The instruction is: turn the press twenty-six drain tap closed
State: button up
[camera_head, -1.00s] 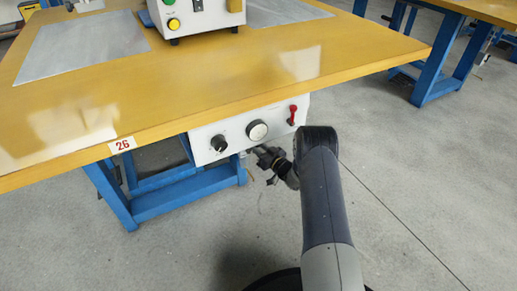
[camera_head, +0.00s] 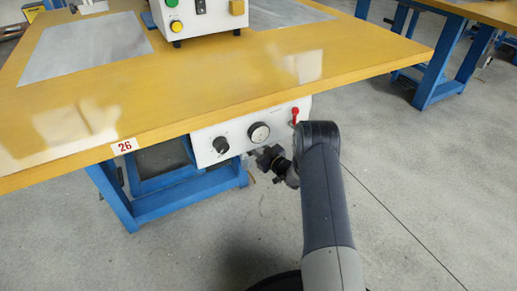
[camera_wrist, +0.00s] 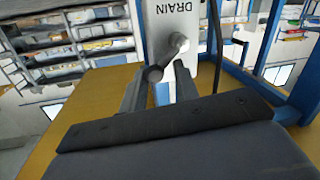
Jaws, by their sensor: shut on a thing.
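The drain tap shows in the wrist view as a grey lever handle (camera_wrist: 165,60) on a white plate marked DRAIN (camera_wrist: 178,14), with the lettering upside down. The handle slants from its pivot at upper right to a rounded end at lower left. My gripper (camera_wrist: 158,70) has its two fingers around that end and is shut on it. In the head view my gripper (camera_head: 265,157) is just below the white control panel (camera_head: 240,126) under the table marked 26 (camera_head: 124,146). There the tap is hidden by my gripper and wrist.
The panel carries a black knob (camera_head: 221,145), a round gauge (camera_head: 259,133) and a red lever (camera_head: 295,116) close to my arm. The yellow tabletop (camera_head: 200,85) overhangs it. A blue table leg (camera_head: 115,195) stands to the left. The floor on the right is clear.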

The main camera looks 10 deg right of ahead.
jog(key=shift+s+f, duration=0.25)
jog(key=shift+f, duration=0.25)
jog(key=o, duration=0.9)
jog(key=shift+c, duration=0.2)
jog(key=shift+o, duration=0.6)
jog(key=shift+w, duration=0.1)
jog(key=shift+r, duration=0.15)
jog(key=shift+p+v, duration=2.05)
jog(key=shift+v, duration=3.3)
